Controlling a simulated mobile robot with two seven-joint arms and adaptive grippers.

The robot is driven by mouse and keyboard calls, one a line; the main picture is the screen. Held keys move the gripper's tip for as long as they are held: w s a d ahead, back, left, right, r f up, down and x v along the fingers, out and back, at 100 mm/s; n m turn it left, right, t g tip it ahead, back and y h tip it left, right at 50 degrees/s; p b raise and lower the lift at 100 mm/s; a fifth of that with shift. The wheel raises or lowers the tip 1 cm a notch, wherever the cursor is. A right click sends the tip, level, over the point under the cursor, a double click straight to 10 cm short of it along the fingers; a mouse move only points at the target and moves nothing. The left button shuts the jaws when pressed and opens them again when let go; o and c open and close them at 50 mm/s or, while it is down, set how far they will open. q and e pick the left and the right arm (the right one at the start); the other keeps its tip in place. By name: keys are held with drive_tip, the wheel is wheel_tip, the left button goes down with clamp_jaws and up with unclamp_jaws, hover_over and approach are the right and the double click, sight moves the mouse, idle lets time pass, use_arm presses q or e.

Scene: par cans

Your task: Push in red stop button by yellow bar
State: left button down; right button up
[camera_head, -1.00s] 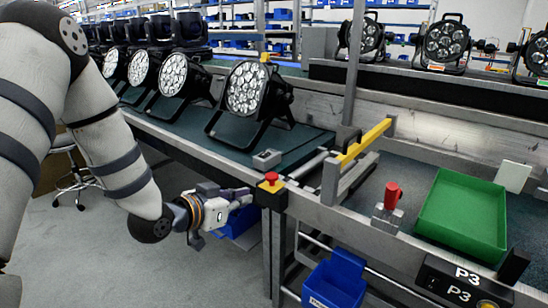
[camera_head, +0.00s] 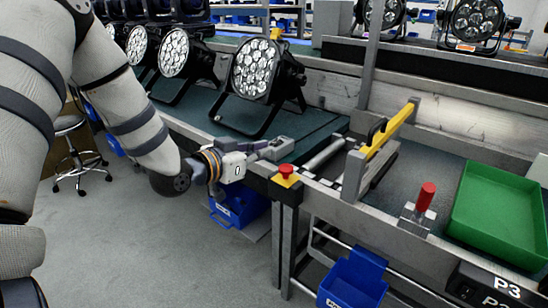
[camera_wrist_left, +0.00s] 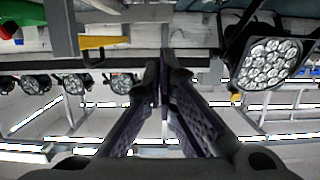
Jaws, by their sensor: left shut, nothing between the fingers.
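The red stop button (camera_head: 286,171) sits on a yellow plate at the front corner of the bench, left of the yellow bar (camera_head: 390,128). The button stands out from its plate. My left gripper (camera_head: 262,152) is shut and empty, just left of and slightly above the button in the head view, apart from it. In the left wrist view its fingers (camera_wrist_left: 164,68) are together, with the yellow bar (camera_wrist_left: 104,42) at upper left. I cannot make out the button in that view. My right gripper is not in view.
A par can (camera_head: 258,75) stands on the dark mat behind the gripper. A red-topped fixture (camera_head: 425,197) and green tray (camera_head: 500,212) are at right. Blue bins (camera_head: 352,283) hang below.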

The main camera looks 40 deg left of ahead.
use_arm(q)
drive_tip(key=b, duration=0.2)
hover_over(284, 170)
wheel_tip(284, 170, down, 3)
drive_tip(key=shift+f, duration=0.1)
wheel_tip(284, 170, down, 2)
drive_tip(key=shift+s+f, duration=0.15)
drive_tip(key=shift+f, duration=0.1)
drive_tip(key=shift+f+b, duration=0.35)
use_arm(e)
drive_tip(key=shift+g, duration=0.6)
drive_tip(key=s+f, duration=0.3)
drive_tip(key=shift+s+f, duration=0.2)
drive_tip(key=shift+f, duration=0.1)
